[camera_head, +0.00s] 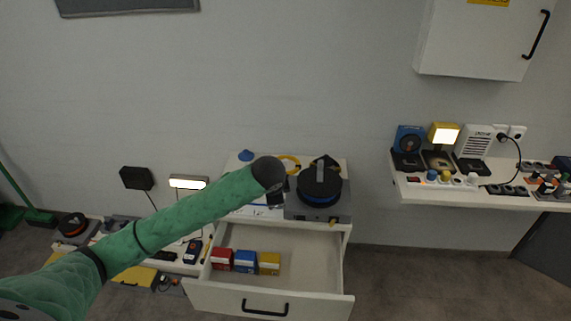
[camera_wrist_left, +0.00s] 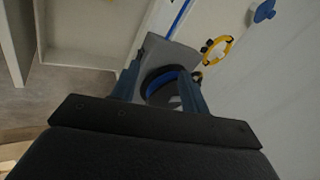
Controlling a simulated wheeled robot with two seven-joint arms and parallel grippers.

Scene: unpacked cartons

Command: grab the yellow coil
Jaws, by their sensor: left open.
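The yellow coil (camera_head: 289,164) lies on the white cabinet top near the wall, partly hidden behind my left wrist in the head view. In the left wrist view the yellow coil (camera_wrist_left: 229,45) shows as a thin ring at upper right, apart from my fingers. My left gripper (camera_wrist_left: 160,82) is open, its two fingers spread in the left wrist view. A black and blue reel (camera_wrist_left: 163,82) on a grey box shows in the gap between them; I cannot tell how far below. In the head view my left arm's dark end covers most of the gripper. My right gripper is not in view.
The black reel (camera_head: 320,186) on the grey box (camera_head: 318,209) stands right of the coil. A blue knob-like item (camera_head: 246,155) lies to its left. Below, an open drawer (camera_head: 310,271) holds red, blue and yellow boxes. A crowded shelf (camera_head: 430,193) is at right.

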